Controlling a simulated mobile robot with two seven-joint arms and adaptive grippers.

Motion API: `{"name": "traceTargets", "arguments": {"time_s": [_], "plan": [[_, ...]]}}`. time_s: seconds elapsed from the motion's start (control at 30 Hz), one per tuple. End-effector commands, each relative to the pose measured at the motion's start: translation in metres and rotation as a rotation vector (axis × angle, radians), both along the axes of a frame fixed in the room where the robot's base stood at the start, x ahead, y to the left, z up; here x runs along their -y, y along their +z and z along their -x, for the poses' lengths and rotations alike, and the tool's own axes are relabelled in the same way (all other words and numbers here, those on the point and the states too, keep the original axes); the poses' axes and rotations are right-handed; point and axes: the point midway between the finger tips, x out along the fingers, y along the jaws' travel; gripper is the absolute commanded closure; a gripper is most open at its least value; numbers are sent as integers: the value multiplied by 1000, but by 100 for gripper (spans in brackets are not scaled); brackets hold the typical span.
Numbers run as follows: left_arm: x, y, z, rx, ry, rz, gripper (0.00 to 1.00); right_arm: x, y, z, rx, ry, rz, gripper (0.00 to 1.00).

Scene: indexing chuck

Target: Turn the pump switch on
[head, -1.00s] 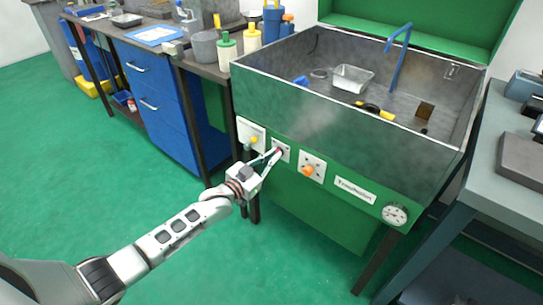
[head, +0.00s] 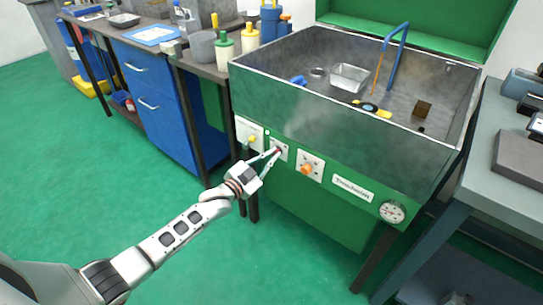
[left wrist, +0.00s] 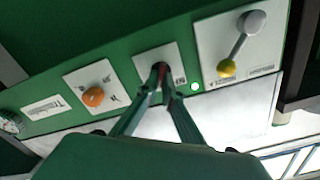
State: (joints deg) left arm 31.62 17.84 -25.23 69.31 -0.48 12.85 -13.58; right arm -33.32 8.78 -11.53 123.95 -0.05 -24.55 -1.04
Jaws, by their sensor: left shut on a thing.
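The pump switch sits on a small white plate (head: 279,150) on the green front panel of the wash tank, between a lever plate and an orange-knob plate. My left gripper (head: 277,150) reaches it from the front left. In the left wrist view my left gripper (left wrist: 162,72) has both fingertips closed on the switch, a small reddish part that they mostly hide. A small lamp (left wrist: 195,86) beside the switch plate (left wrist: 170,55) is lit whitish green. An amber stream (head: 378,76) runs down from the blue spout (head: 398,50) into the tank. My right gripper is not in view.
The yellow-tipped lever (left wrist: 240,43) and the orange knob (head: 306,169) flank the switch closely. A gauge (head: 392,212) is further right. The tank (head: 340,125) overhangs the panel. A metal basket (head: 349,77) stands inside it. The green floor in front is clear.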

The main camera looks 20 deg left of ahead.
Motion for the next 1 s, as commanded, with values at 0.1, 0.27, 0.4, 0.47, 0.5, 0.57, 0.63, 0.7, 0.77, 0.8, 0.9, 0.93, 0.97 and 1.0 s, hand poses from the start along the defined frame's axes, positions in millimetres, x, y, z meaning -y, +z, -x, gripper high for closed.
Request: {"name": "traceTargets", "arguments": {"time_s": [0.1, 0.27, 0.4, 0.47, 0.5, 0.57, 0.63, 0.7, 0.77, 0.8, 0.9, 0.93, 0.97, 1.0], "plan": [[0, -1, 0, -1, 0, -4, 100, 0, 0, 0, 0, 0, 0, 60], [0, -1, 0, -1, 0, -3, 77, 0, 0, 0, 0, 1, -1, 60], [0, -1, 0, -1, 0, -1, 77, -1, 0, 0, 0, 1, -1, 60], [0, -1, 0, -1, 0, -1, 77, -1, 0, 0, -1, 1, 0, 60], [0, -1, 0, -1, 0, -1, 77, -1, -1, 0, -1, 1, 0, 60], [-1, -1, 1, -1, 0, -1, 77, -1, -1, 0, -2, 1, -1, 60], [-2, -1, 4, -1, 0, -1, 77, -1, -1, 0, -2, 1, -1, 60], [-4, -2, 11, -2, -1, -2, 77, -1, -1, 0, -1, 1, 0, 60], [-7, -2, 19, -2, -1, -2, 77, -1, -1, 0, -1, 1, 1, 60], [-9, -2, 26, -2, -1, -2, 77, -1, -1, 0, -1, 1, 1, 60], [-16, -3, 44, -4, -1, -2, 77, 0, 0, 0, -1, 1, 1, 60], [-18, -2, 50, -2, -2, -3, 77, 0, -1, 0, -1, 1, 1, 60], [-20, -3, 56, -4, -1, -3, 77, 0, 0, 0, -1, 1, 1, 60], [-23, -2, 63, -4, 0, -3, 77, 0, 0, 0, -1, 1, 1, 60]]}}
